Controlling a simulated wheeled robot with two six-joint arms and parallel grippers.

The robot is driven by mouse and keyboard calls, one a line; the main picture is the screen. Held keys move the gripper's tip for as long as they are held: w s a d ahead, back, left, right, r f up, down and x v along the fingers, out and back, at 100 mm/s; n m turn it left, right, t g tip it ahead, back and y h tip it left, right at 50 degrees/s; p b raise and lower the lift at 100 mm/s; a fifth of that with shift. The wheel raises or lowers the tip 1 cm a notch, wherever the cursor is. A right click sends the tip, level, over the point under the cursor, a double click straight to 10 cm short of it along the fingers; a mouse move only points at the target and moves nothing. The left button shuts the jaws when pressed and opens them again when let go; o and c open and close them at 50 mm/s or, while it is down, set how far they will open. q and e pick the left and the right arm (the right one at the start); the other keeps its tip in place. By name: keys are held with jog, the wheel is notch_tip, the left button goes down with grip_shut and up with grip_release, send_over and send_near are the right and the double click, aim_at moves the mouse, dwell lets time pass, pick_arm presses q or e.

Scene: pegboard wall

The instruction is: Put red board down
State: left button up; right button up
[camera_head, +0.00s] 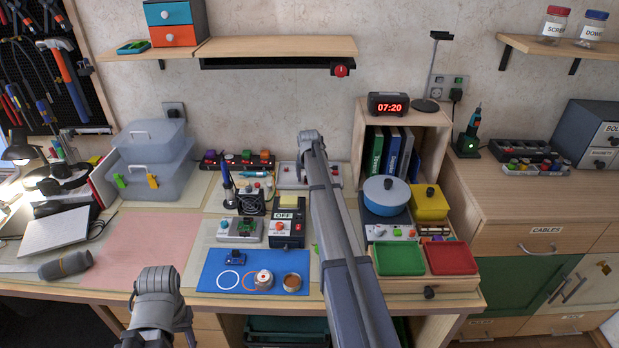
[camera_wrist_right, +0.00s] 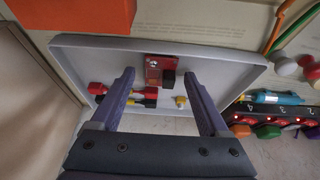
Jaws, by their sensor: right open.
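The red board (camera_wrist_right: 158,72) lies in a shallow pale grey tray (camera_wrist_right: 235,58) in the right wrist view, with a dark block on it. My right gripper (camera_wrist_right: 160,78) is open over the tray. Its fingers are spread to either side of the board, with gaps between. In the head view the tray (camera_head: 284,183) stands at the back of the bench. My right arm crosses in front of it, so the board and right fingertips cannot be made out there. My left arm shows at the lower left, but its fingers are not clearly visible.
Small red, black and yellow parts (camera_wrist_right: 140,97) lie in the tray near the board. A strip with coloured knobs (camera_wrist_right: 275,115) is beside it.

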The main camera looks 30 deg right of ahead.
jog(key=p+v, duration=1)
jog(key=v, duration=0.2)
jog(key=shift+p, duration=0.4)
jog(key=shift+a, duration=0.1)
jog(key=s+a, duration=0.1)
jog(key=a, duration=0.3)
jog(key=s+a+n, duration=0.1)
jog(key=s+a, duration=0.1)
jog(key=a, duration=0.2)
jog(key=s+a+n, duration=0.1)
jog(key=a, duration=0.4)
jog(key=shift+s+f+g+y, duration=0.3)
jog(key=shift+s+f+y, duration=0.05)
jog(key=shift+y, duration=0.05)
jog(key=s+a+n+g, duration=0.3)
jog(key=s+a+n, duration=0.5)
jog(key=s+a, duration=2)
jog(key=shift+s+f+g, duration=0.3)
jog(key=shift+f, duration=0.1)
